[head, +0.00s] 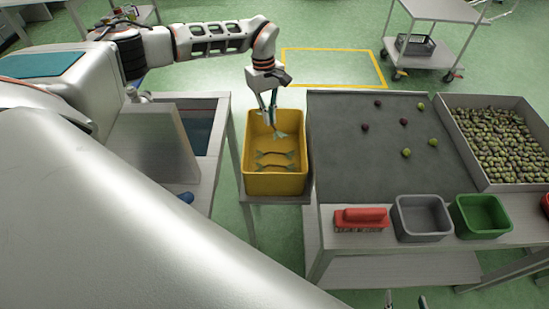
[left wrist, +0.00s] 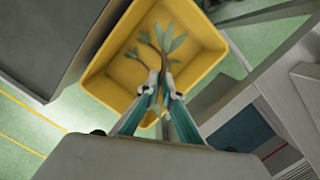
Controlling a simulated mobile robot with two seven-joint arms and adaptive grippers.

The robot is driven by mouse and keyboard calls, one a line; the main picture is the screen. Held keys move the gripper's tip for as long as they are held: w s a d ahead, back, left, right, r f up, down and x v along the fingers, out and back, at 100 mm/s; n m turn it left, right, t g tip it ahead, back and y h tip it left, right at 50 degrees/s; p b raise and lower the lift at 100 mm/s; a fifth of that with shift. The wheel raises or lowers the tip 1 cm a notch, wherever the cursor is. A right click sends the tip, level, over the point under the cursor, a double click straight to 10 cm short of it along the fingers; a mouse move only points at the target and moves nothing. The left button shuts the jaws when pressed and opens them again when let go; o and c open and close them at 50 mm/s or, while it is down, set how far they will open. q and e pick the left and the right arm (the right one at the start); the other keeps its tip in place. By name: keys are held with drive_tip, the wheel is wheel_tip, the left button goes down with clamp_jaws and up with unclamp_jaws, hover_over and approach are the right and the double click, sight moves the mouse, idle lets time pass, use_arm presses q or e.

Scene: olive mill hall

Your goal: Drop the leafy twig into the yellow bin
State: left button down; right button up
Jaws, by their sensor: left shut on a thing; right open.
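The yellow bin (head: 278,184) stands on a small stand left of the dark sorting table. My left gripper (head: 272,118) points down over the bin, its fingertips within the bin's outline, shut on a leafy twig (head: 280,135). In the left wrist view, green leaves and brown stems (left wrist: 165,42) show beyond the fingertips (left wrist: 160,84), against the yellow bin (left wrist: 102,88). Two more twigs (head: 275,154) lie on the bin floor. Which leaves belong to the held twig is hard to tell. My right gripper (head: 405,302) is open at the bottom edge, mostly out of frame.
The sorting table (head: 345,130) carries several loose olives. A tray of olives (head: 495,140) stands at its right. A cart (head: 435,45) stands behind.

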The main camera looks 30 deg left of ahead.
use_arm(q)
wheel_tip(320, 180, down, 2)
drive_tip(key=shift+f+b, duration=0.1)
drive_tip(key=shift+b, duration=0.5)
drive_tip(key=c, duration=2.2)
unclamp_jaws()
drive_tip(key=shift+o, duration=0.2)
wheel_tip(320, 180, up, 12)
drive_tip(key=a, duration=0.1)
drive_tip(key=shift+w+a, duration=0.3)
drive_tip(key=shift+w, duration=0.1)
